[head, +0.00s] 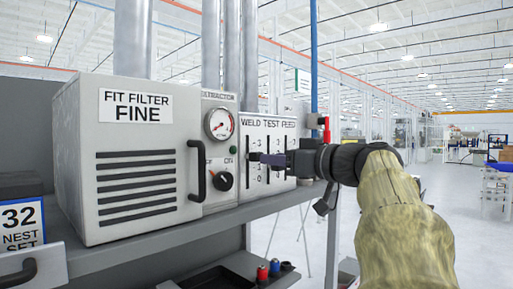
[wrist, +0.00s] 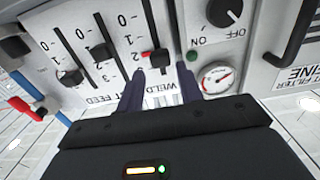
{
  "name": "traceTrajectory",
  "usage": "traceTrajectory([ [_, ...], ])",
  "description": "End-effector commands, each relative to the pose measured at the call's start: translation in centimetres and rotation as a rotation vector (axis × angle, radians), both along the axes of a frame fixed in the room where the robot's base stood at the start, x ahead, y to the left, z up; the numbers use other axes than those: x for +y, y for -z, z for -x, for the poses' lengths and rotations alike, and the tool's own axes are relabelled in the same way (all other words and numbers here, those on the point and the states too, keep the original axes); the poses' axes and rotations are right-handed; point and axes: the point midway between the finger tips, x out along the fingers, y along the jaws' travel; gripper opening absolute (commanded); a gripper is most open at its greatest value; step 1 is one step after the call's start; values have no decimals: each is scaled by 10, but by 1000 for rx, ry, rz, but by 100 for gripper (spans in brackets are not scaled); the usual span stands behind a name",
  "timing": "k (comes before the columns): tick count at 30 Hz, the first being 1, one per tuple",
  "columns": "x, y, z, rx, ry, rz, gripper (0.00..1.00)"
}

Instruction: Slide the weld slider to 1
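The weld slider's black knob (wrist: 160,58) sits on its vertical slot above the upside-down WELD label in the wrist view. A small red mark lies beside it near the 2; the exact reading is hard to tell. Contact cannot be told.
The test slider (wrist: 105,51) and feed slider (wrist: 72,77) stand beside the weld slider. A rotary knob (head: 223,181), a pressure gauge (head: 219,124) and the fit filter box (head: 130,160) with a handle are left of the panel. A red valve handle (head: 326,130) is to the right.

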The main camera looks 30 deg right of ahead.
Motion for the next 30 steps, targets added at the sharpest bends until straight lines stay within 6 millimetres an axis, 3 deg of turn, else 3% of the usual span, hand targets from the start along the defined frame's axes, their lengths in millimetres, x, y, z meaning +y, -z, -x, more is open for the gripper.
traceTrajectory([
  [10, 19, -4, -53, 2, -2, -2, 36],
  [23, 23, 0, -63, 1, 0, 0, 36],
  [28, 23, 0, -63, 0, 0, 0, 3],
  [30, 23, 0, -62, 0, 0, 0, 0],
])
